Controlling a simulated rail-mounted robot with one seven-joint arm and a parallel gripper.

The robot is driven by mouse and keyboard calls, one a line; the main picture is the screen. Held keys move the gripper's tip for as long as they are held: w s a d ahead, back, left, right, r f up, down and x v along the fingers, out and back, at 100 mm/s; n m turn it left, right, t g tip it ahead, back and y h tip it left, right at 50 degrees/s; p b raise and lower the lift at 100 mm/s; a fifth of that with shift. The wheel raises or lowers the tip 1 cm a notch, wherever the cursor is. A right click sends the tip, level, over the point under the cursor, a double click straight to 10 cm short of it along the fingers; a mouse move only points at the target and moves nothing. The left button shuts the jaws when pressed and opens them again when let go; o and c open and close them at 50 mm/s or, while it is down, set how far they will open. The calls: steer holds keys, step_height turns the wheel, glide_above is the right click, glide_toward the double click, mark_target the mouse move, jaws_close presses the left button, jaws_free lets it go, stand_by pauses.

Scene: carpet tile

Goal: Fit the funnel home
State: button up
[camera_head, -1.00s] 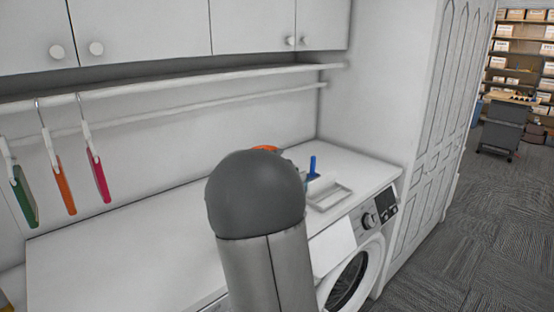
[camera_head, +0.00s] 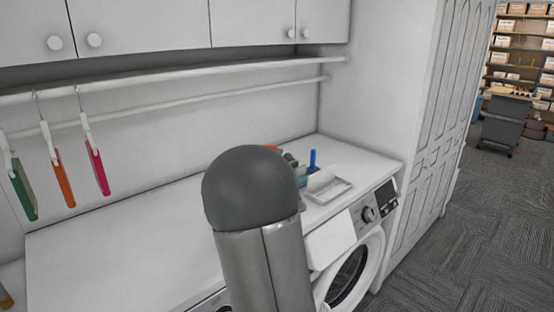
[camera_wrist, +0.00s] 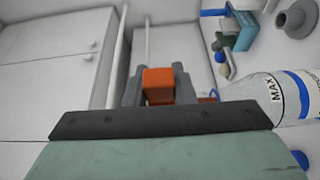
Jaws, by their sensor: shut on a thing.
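In the wrist view my gripper (camera_wrist: 158,80) is shut on an orange block-shaped piece (camera_wrist: 158,88), gripped between two grey fingers. I cannot tell whether this piece is part of the funnel. A grey round flanged thing (camera_wrist: 296,19), possibly the funnel or a socket, shows at the top right. A clear bottle (camera_wrist: 262,96) with a "MAX" mark and blue bands is close to the right of the gripper and partly cut off. In the head view my arm hides the gripper; a bit of orange (camera_head: 271,148) shows just behind it.
A white shallow tray (camera_head: 332,192) and a blue upright thing (camera_head: 312,160) stand on the white counter's right end, above a washing machine (camera_head: 352,275). The counter's left part (camera_head: 110,255) is clear. A rail (camera_head: 200,85) with several hanging coloured items runs above.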

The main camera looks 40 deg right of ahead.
steer(key=shift+f, duration=0.4)
steer(key=o, duration=1)
steer(key=b+v, duration=0.3)
steer(key=v, duration=1.4)
steer(key=shift+s+a, duration=0.15)
steer(key=shift+a, duration=0.05)
